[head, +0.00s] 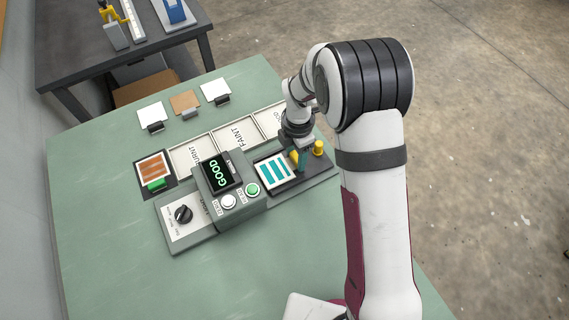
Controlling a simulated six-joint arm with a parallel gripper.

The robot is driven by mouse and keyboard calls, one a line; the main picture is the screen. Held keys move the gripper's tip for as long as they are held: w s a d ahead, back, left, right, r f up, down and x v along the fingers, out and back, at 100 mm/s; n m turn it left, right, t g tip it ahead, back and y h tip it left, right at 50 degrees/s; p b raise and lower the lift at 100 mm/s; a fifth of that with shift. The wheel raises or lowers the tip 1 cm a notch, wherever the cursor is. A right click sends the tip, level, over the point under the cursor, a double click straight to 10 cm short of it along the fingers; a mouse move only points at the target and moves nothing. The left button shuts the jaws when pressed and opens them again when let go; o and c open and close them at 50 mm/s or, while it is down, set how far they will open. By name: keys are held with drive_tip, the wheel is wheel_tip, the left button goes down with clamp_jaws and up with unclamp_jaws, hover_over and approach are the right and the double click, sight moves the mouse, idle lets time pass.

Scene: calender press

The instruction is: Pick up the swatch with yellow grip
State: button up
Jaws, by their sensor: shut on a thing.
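The swatch (273,173), white with teal stripes, lies on the dark bed at the right side of the press. Its yellow grip (294,157) is at its right edge, partly covered by my gripper. My gripper (299,161) points down at that edge and is shut on the yellow grip. The swatch looks flat on the bed; I cannot tell whether it is lifted at all.
The press (235,190) shows a green "GOOD" display, with a dial and buttons in front. A yellow knob (318,148) stands right of my gripper. An orange-striped swatch (154,169) with a green grip lies left. Labelled trays (238,131) and several small cards are behind.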

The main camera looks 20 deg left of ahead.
clamp_jaws()
drive_tip(key=shift+r, duration=0.5)
wheel_tip(320, 180, up, 3)
drive_tip(key=d+r, duration=0.7)
drive_tip(key=d, duration=0.5)
drive_tip(key=s+d+r+m, duration=0.2)
drive_tip(key=d+r+m, duration=0.2)
drive_tip(key=r+m, duration=0.65)
drive_tip(key=s+d+r+m, duration=0.1)
drive_tip(key=d+r+m, duration=0.3)
drive_tip(key=m, duration=1.2)
drive_tip(key=s+a+f+n, duration=0.1)
drive_tip(key=a+f+n, duration=0.1)
drive_tip(key=a+f, duration=0.4)
drive_tip(key=s+a+f+n, duration=0.1)
drive_tip(key=a+f+n, duration=0.2)
drive_tip(key=a+f, duration=0.4)
drive_tip(key=s+a+f+n, duration=0.1)
drive_tip(key=a+f+n, duration=0.2)
drive_tip(key=a+f, duration=0.3)
drive_tip(key=shift+s+a+f+n, duration=0.15)
drive_tip(key=shift+a+f+n, duration=0.2)
drive_tip(key=shift+f, duration=0.35)
drive_tip(key=shift+a+f, duration=0.15)
drive_tip(key=shift+f, duration=1.85)
